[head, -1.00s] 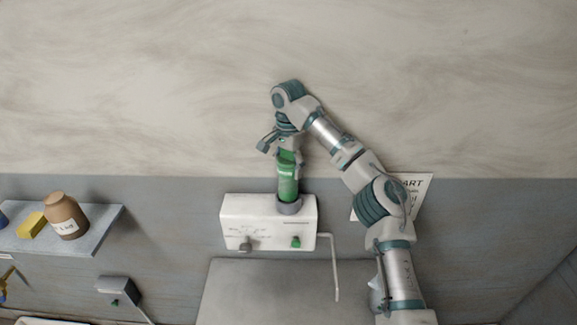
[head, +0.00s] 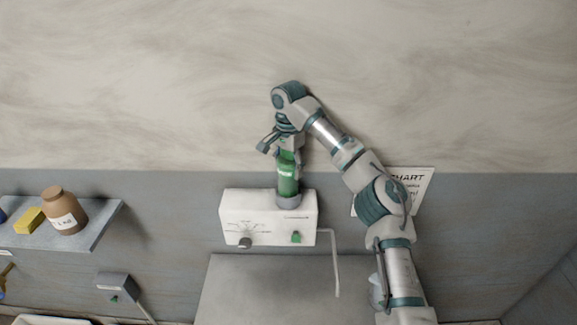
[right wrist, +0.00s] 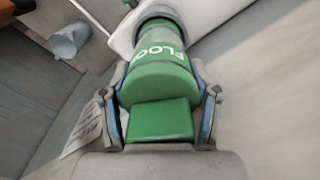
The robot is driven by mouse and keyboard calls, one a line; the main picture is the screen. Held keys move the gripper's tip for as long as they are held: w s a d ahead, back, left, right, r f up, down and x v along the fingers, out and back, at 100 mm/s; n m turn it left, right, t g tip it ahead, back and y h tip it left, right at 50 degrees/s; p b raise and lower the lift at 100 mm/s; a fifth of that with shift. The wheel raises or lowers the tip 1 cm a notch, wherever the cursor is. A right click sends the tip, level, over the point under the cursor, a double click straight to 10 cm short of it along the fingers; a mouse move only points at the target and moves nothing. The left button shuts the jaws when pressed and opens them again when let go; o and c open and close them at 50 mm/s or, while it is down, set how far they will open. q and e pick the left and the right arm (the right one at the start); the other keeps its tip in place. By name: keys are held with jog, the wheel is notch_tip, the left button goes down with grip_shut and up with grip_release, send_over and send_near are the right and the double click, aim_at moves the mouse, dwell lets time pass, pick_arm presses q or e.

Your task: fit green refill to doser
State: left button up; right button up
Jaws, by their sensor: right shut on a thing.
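The green refill (head: 288,178) stands upright over the grey collar (head: 289,199) on top of the white doser (head: 268,220). Its lower end is at the collar; I cannot tell how deep it sits. My right gripper (head: 288,152) is shut on the refill's upper end from above. In the right wrist view the refill (right wrist: 160,75) fills the space between the two fingers, and its far end meets the grey collar (right wrist: 158,12). The doser's front has a dark knob (head: 245,242) and a green button (head: 296,237). My left gripper is not in view.
A wall shelf (head: 100,228) at left holds a brown jar (head: 64,212) and a yellow block (head: 29,221). A small grey box (head: 115,286) is below it. A chart (head: 416,186) hangs behind my right arm. A thin pipe (head: 335,265) runs down beside the doser.

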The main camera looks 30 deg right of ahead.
aim_at(289, 156)
jog(key=shift+f+b, duration=0.6)
jog(key=shift+f, duration=0.45)
jog(key=o, duration=1.4)
jog(key=shift+c, duration=0.2)
notch_tip(289, 156, up, 5)
jog(key=shift+d+r, duration=0.1)
jog(key=shift+r, duration=0.1)
jog(key=shift+w+r, duration=0.1)
jog(key=shift+r, duration=0.9)
jog(key=shift+f, duration=0.1)
